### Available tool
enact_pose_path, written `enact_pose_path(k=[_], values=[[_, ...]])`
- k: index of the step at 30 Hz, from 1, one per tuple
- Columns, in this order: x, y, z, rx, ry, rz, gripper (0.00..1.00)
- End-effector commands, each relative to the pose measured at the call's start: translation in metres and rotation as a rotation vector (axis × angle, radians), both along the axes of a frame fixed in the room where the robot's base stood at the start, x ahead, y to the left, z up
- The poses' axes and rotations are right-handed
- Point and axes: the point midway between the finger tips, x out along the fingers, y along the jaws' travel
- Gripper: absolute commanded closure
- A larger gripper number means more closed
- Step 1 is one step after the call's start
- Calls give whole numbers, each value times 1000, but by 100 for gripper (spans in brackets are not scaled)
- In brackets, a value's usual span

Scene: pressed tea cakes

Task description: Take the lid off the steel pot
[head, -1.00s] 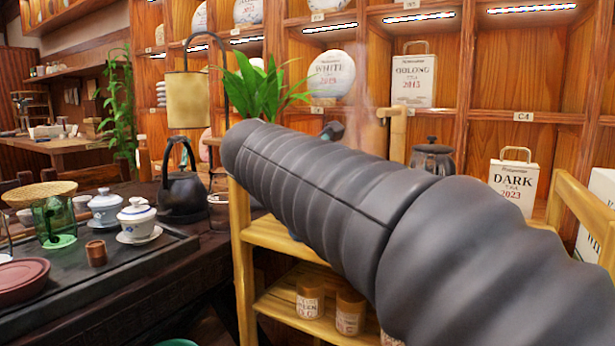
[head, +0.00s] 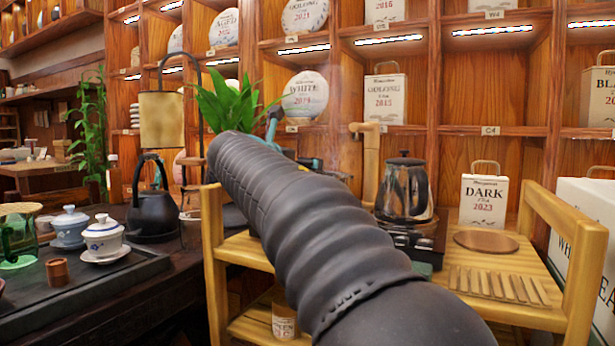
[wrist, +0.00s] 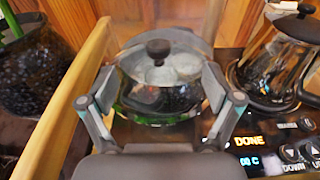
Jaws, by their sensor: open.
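In the wrist view a round pot (wrist: 155,103) with a clear, shiny lid (wrist: 185,62) and a dark round knob (wrist: 158,48) stands ahead of my gripper (wrist: 158,86). The lid is on the pot. My gripper is open, with one finger to the left and one to the right of the pot in the picture. Nothing is held between them, and I cannot tell whether they touch the pot. In the head view my arm hides the pot and most of the gripper.
A kettle (head: 404,188) stands right of the pot on a base with a lit display (wrist: 250,141). A wooden rail (wrist: 68,100) and a dark planter (wrist: 32,65) are close on the left. A DARK tea box (head: 483,200) and round board (head: 486,241) are further right.

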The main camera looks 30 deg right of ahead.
Motion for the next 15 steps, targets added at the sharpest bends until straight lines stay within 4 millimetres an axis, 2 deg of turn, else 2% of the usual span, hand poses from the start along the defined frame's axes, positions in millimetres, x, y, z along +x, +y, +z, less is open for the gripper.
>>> enact_pose_path(k=[5,15], values=[[5,-7,-2,1,1,-2,10],[31,-39,-10,1,0,-3,10]])
